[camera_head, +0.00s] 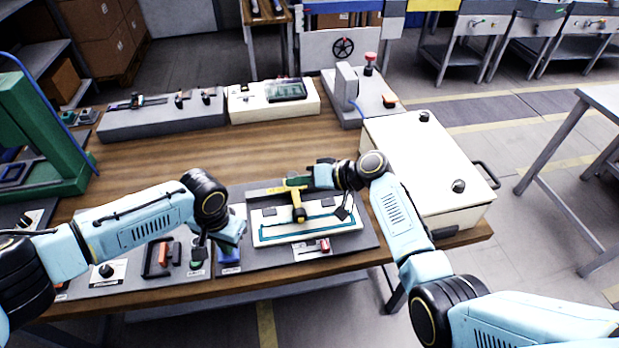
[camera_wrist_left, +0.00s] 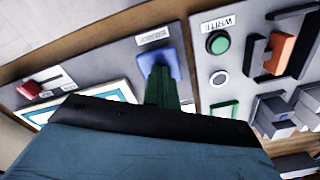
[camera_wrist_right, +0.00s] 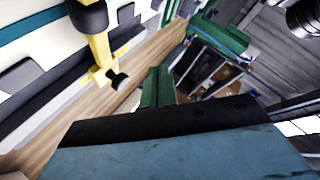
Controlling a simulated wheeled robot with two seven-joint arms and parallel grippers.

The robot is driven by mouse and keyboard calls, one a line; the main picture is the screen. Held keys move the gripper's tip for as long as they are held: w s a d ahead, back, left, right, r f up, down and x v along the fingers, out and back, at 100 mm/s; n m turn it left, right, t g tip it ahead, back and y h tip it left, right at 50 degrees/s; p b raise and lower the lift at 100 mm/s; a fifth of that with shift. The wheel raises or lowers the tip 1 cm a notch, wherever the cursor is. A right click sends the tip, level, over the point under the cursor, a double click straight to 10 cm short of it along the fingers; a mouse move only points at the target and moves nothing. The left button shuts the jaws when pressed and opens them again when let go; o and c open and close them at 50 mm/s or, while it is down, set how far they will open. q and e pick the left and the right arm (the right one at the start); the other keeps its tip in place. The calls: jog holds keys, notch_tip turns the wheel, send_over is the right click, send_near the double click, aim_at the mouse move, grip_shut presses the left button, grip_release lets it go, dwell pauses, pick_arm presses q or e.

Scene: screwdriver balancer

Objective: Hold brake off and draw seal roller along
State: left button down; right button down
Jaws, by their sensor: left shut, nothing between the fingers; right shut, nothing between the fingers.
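The blue pad (camera_head: 229,255) is on the grey panel beside the white plate (camera_head: 262,238) with its teal seal line. My left gripper (camera_wrist_left: 160,85) is shut and empty, its green fingertips over the blue pad (camera_wrist_left: 158,62); in the left wrist view they overlap it, and I cannot tell whether they press it. The yellow roller piece (camera_head: 297,203) with black parts stands across the plate; it also shows in the right wrist view (camera_wrist_right: 103,50). My right gripper (camera_head: 296,182) is shut and empty at the roller's far end. Whether it touches the roller is unclear.
A red slider (camera_head: 325,245) sits in front of the plate. A green button (camera_wrist_left: 217,42) and an orange-handled lever (camera_wrist_left: 280,52) lie near the blue pad. A large white box (camera_head: 425,165) stands right of the panel. Bare wood (camera_head: 150,160) lies behind it.

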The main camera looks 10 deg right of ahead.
aim_at(296, 197)
jog(key=s+d+f+m+t, duration=0.1)
jog(key=d+m+t, duration=0.1)
jog(key=d+m, duration=0.1)
jog(key=d+f+m+t+h, duration=0.1)
jog(key=d+f+m+t, duration=0.1)
jog(key=m, duration=0.3)
jog(key=s+d+f+m+t, duration=0.1)
jog(key=d+f+m+t, duration=0.1)
jog(key=d+m+t, duration=0.1)
jog(key=shift+s+d+m+t+h, duration=0.2)
jog(key=shift+d+m, duration=0.1)
jog(key=shift+d, duration=0.1)
jog(key=shift+s+d+m+t+h, duration=0.1)
jog(key=shift+s+d+m, duration=0.05)
jog(key=shift+d+m, duration=0.2)
jog(key=shift+x, duration=4.85)
jog(key=shift+r, duration=0.1)
jog(key=shift+a, duration=0.1)
jog(key=a, duration=0.9)
pick_arm(q)
jog(key=shift+s+d, duration=0.1)
pick_arm(e)
jog(key=shift+a, duration=0.2)
